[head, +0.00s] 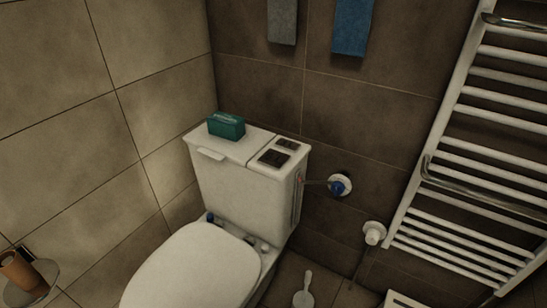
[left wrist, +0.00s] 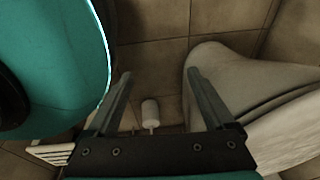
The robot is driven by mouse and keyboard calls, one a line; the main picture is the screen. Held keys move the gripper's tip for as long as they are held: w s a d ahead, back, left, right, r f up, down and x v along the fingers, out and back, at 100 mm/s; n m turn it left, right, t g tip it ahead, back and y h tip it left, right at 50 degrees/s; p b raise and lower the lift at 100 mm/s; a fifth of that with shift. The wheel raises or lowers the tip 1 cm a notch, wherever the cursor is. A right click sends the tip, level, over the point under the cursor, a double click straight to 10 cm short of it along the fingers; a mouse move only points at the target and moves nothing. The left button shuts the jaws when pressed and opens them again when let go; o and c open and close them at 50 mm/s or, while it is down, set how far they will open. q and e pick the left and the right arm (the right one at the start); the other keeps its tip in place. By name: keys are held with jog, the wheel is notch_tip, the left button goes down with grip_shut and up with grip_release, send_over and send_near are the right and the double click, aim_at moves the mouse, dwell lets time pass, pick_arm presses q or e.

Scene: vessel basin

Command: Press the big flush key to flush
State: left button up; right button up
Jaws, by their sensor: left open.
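The white toilet cistern (head: 233,185) stands against the dark tiled wall in the head view. Two dark flush keys sit in a pale plate on the right part of its lid. The nearer key (head: 273,158) looks larger than the farther key (head: 286,144). Neither gripper is in the head view, and nothing covers the keys. In the left wrist view my left gripper (left wrist: 159,76) is open and empty, low over the floor, with the pale toilet bowl (left wrist: 225,75) to its right. The flush keys are out of that view. My right gripper is not in view.
A green box (head: 226,126) stands on the lid, left of the keys. The toilet seat lid (head: 190,268) is closed. A blue-handled valve (head: 340,186) is right of the cistern; a white towel radiator (head: 470,150) is farther right. A white cylinder (left wrist: 150,112) shows beyond my left fingers.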

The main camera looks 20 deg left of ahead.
pick_arm(q)
grip_shut()
dwell(0.5)
dwell(1.0)
